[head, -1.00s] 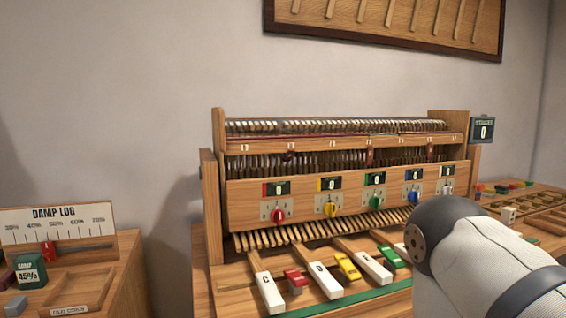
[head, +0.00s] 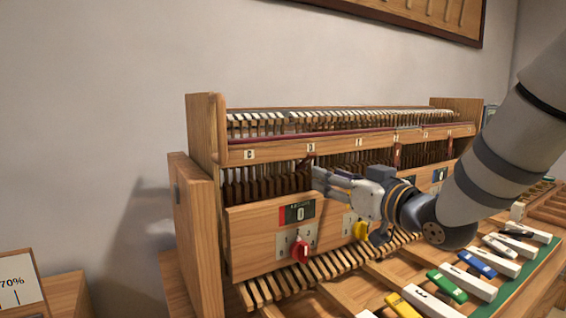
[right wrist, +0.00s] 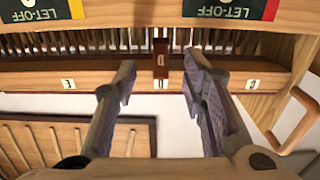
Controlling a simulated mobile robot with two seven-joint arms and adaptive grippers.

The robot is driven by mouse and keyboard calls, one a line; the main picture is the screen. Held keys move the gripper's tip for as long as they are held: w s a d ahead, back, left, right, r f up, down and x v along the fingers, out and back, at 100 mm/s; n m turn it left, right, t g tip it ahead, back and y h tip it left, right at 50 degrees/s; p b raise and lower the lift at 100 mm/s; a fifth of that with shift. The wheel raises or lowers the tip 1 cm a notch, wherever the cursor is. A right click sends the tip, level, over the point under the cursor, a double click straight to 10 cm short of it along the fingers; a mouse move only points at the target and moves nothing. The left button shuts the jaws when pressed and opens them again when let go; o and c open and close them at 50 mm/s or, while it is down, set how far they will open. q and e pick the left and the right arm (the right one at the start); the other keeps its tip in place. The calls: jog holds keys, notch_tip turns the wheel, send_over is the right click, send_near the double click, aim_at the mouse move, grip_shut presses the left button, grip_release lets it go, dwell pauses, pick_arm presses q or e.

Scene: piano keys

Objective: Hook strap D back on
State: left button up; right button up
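Strap D (head: 308,161) is a small dark red-brown tab below the D label on the piano action's rail (head: 290,149). In the right wrist view strap D (right wrist: 161,58) hangs at the upside-down D label (right wrist: 161,84), between my open fingers and touching neither. My right gripper (head: 316,178) reaches in from the right in front of the action, close to the strap. It also shows in the right wrist view (right wrist: 163,75), open and empty. Whether the strap's end is hooked cannot be told. My left gripper is not in view.
Below the rail is a wooden front panel (head: 255,235) with a red knob (head: 300,251), a yellow knob (head: 361,231) and small displays. Loose key blocks, including a green one (head: 446,286), lie at lower right. The wall side on the left is clear.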

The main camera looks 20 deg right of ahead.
aim_at(303, 166)
jog(key=w, duration=0.3)
jog(key=w+a, duration=0.1)
jog(key=w, duration=0.6)
jog(key=shift+w+a+r, duration=0.1)
jog(key=shift+w+a, duration=0.25)
jog(key=shift+w, duration=0.05)
jog(key=shift+c, duration=0.3)
grip_shut()
